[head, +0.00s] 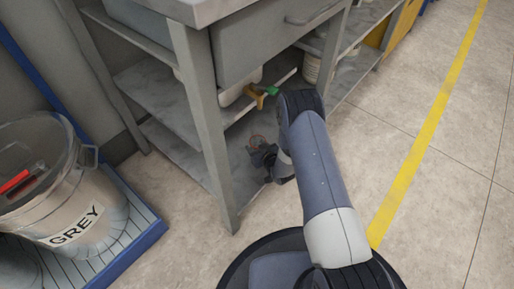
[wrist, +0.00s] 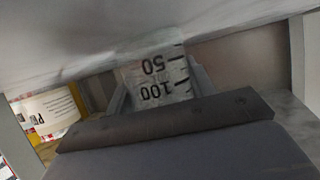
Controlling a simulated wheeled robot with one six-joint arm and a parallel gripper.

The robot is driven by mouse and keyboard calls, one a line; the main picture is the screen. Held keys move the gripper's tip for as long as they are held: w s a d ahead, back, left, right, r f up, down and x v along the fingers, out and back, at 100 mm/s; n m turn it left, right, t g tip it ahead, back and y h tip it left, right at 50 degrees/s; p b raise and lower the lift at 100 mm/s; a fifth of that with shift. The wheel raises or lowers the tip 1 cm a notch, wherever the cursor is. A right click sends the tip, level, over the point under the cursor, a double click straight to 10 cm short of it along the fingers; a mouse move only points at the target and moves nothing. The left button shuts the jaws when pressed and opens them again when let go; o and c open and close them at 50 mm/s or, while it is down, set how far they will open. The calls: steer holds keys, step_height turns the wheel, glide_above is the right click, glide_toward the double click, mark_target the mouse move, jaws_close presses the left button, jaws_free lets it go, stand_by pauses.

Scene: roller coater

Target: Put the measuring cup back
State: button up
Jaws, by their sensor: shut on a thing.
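The measuring cup (wrist: 155,68) is a clear, greyish vessel with black marks and the numbers 50 and 100, which appear upside down in the wrist view. My gripper (wrist: 158,88) is shut on it, with a finger on each side. In the head view my gripper (head: 263,155) reaches into the grey shelf unit (head: 196,100), just above its lowest shelf (head: 180,155). The cup is mostly hidden there behind the gripper and arm. I cannot tell whether it touches a shelf.
A bucket marked GREY (head: 85,215) stands at left on a blue-edged tray (head: 150,240). Floor on the right (head: 450,200) is clear.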

steer(key=shift+f, duration=0.1)
steer(key=o, duration=1)
steer(key=shift+s+d+r, duration=0.1)
steer(key=shift+s+r, duration=0.1)
steer(key=shift+r, duration=0.05)
steer(key=p+v, duration=0.5)
steer(key=v, duration=0.6)
steer(key=shift+s+d, duration=0.2)
